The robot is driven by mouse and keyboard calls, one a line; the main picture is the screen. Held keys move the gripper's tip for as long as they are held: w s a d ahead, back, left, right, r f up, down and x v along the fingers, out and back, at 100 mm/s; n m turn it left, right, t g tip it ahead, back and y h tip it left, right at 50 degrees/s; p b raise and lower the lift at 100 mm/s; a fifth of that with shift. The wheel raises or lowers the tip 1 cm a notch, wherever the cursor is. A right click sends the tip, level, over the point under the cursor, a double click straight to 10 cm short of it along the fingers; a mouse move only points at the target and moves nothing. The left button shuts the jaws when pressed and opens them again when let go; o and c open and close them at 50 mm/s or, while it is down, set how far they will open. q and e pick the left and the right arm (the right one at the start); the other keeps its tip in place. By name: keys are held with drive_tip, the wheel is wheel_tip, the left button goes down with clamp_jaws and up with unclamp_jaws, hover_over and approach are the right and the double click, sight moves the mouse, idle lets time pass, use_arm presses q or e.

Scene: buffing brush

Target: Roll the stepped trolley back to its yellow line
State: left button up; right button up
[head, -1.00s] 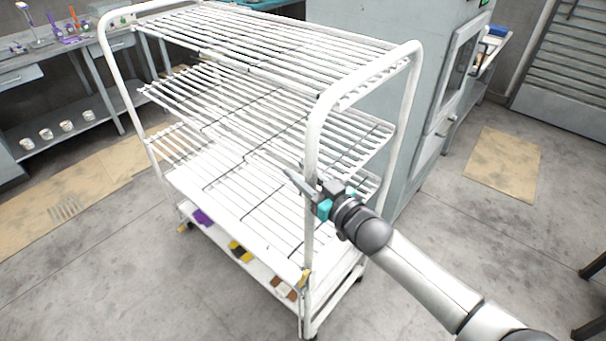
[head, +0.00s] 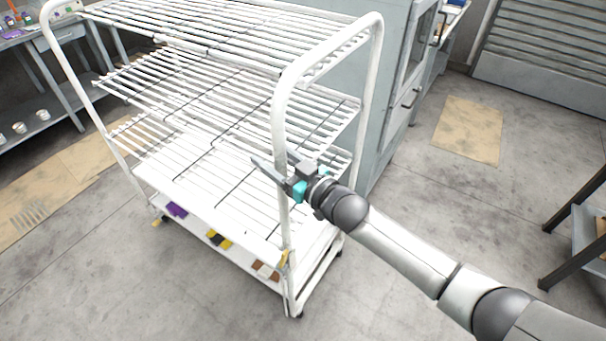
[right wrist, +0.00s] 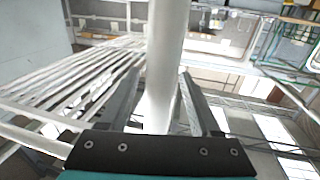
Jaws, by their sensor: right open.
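The stepped trolley (head: 285,240) is a white wire rack with several slatted shelves, a tubular frame and small castors. It stands upright on the grey floor in the middle of the head view. My right gripper (head: 268,171) is at the trolley's near right upright, about mid-height. In the right wrist view the white upright (right wrist: 163,70) passes between the two fingers of the right gripper (right wrist: 158,82). The fingers are open, with gaps to the post. My left gripper is not in view. I see no yellow line on the floor.
A grey cabinet (head: 385,130) stands close behind the trolley. Workbenches with white cups (head: 19,128) are at the left. Tan mats (head: 468,130) lie on the floor. A dark-legged table (head: 590,230) is at the right edge. Floor in front is clear.

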drive_tip(key=v, duration=1.4)
drive_tip(key=s+d+f+m+g+h+b, duration=0.1)
drive_tip(key=s+d+f+m+h+b, duration=0.2)
drive_tip(key=f, duration=0.9)
drive_tip(key=s+d+f+g+h+b, duration=0.1)
drive_tip(key=d+f+h+b, duration=0.3)
drive_tip(key=f, duration=0.8)
drive_tip(key=s+d+f+m+g+h+b, duration=0.15)
drive_tip(key=d+f, duration=0.35)
drive_tip(key=f, duration=0.6)
drive_tip(key=s+d+f+m+g+h+b, duration=0.1)
drive_tip(key=s+d+f+g+h+b, duration=0.2)
drive_tip(key=s+f, duration=1.05)
drive_tip(key=s+a+f+g+b, duration=0.1)
drive_tip(key=s+f+g, duration=0.1)
drive_tip(key=s+f, duration=0.4)
drive_tip(key=s+a+f+g+b, duration=0.1)
drive_tip(key=s+f, duration=0.4)
drive_tip(key=s, duration=0.9)
drive_tip(key=g+b, duration=0.1)
drive_tip(key=g, duration=0.1)
drive_tip(key=shift+f+m+g+h, duration=0.35)
drive_tip(key=shift+f, duration=0.05)
